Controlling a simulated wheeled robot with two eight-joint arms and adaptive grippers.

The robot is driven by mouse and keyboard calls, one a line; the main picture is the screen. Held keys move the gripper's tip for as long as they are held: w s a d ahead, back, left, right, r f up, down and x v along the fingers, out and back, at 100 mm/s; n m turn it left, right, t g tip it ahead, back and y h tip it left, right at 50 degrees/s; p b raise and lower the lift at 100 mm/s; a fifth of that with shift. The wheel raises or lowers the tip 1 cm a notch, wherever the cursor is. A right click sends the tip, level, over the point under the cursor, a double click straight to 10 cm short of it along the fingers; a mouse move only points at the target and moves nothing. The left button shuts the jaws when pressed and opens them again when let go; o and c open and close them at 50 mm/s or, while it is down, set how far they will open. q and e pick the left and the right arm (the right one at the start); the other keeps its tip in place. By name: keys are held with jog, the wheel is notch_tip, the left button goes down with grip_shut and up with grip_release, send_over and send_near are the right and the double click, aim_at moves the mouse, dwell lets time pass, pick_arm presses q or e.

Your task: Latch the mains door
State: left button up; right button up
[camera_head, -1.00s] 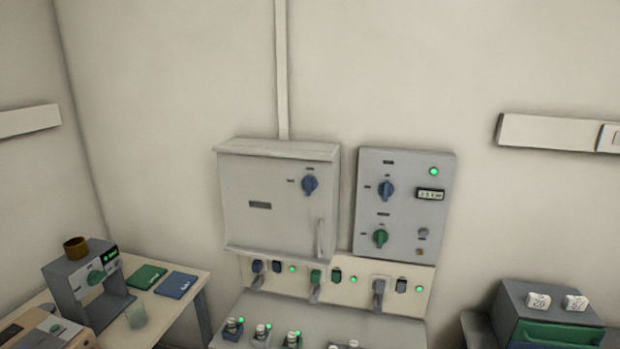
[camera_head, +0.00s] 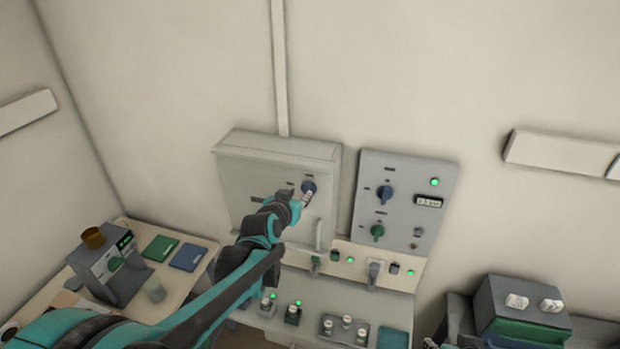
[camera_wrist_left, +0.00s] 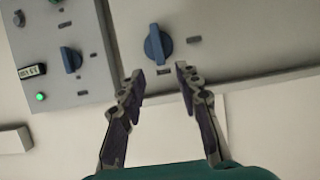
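The mains door is the front of the light grey wall cabinet (camera_head: 240,190); it looks shut, with a pale vertical handle (camera_head: 319,234) at its lower right. A blue rotary latch knob (camera_head: 309,186) sits at its upper right. My left gripper (camera_head: 304,199) is just in front of and below this knob. In the left wrist view, the turned picture shows the blue knob (camera_wrist_left: 158,45) beyond the gap between my open fingertips (camera_wrist_left: 160,75). The fingers appear apart from the knob and hold nothing.
A grey control panel (camera_head: 400,215) with blue and green knobs stands right of the cabinet. Below are switches, green lamps and a bench (camera_head: 310,312) with small items. A side table (camera_head: 205,262) is left; a dark unit (camera_head: 520,305) is right.

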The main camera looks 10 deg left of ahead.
aim_at(306, 188)
pick_arm(q)
jog(key=x, duration=0.7)
jog(key=shift+f, duration=0.15)
grip_shut()
